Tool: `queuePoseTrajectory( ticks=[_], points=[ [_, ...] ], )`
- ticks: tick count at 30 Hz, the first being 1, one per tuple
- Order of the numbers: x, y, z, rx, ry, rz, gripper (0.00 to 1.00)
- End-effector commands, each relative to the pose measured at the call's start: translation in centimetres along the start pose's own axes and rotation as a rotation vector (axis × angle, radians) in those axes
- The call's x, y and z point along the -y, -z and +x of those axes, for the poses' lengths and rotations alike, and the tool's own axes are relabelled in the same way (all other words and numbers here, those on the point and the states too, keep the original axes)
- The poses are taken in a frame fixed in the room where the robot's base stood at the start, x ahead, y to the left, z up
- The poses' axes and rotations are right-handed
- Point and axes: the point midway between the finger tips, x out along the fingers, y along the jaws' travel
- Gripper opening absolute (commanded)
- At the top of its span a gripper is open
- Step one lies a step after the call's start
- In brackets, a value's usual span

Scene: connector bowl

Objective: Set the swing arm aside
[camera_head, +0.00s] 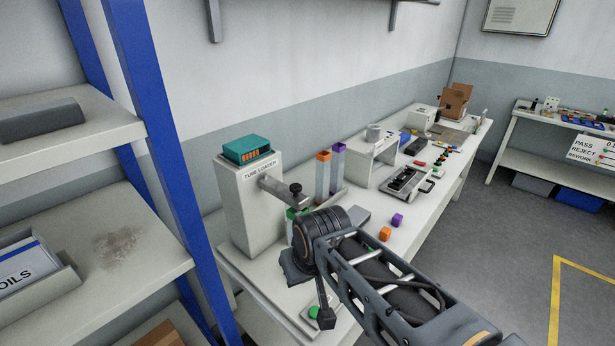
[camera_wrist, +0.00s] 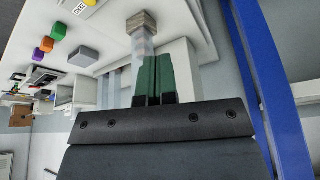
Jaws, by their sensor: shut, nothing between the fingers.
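The white tube loader (camera_head: 252,205) stands at the near end of the bench. Its grey swing arm (camera_head: 274,186) sticks out from the front face toward the bench's front side and ends in a dark knob (camera_head: 295,189). My gripper (camera_head: 297,213) is just below and beside the swing arm, with its green fingertips partly hidden by my wrist. In the wrist view the green fingers (camera_wrist: 155,78) are closed together and empty. The swing arm (camera_wrist: 143,48) runs along their left side there, its knob (camera_wrist: 142,22) beyond the tips. I cannot tell whether they touch.
A teal box (camera_head: 247,149) sits on the loader. Orange (camera_head: 384,233) and purple (camera_head: 397,220) cubes lie on the bench. A blue shelf post (camera_head: 170,170) is close on the left.

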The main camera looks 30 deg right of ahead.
Motion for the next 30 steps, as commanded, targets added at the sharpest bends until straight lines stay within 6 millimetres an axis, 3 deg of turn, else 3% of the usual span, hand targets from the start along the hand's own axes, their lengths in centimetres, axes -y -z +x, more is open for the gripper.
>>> queuePoseTrajectory(
  ticks=[4, 8, 12, 15, 18, 24, 30],
  points=[
    [-1.1, 4.2, -2.1, 0.050, 0.037, 0.015, 0.00],
    [-3.5, 9.6, -4.4, 0.105, 0.118, 0.017, 0.00],
    [-7.1, 15.0, -6.5, 0.128, 0.237, -0.012, 0.00],
    [-10.1, 18.0, -7.7, 0.120, 0.320, -0.049, 0.00],
    [-12.9, 20.1, -8.5, 0.099, 0.395, -0.094, 0.00],
    [-17.2, 22.0, -9.6, 0.050, 0.493, -0.175, 0.00],
    [-19.0, 22.4, -10.0, 0.025, 0.529, -0.216, 0.00]
  ],
)
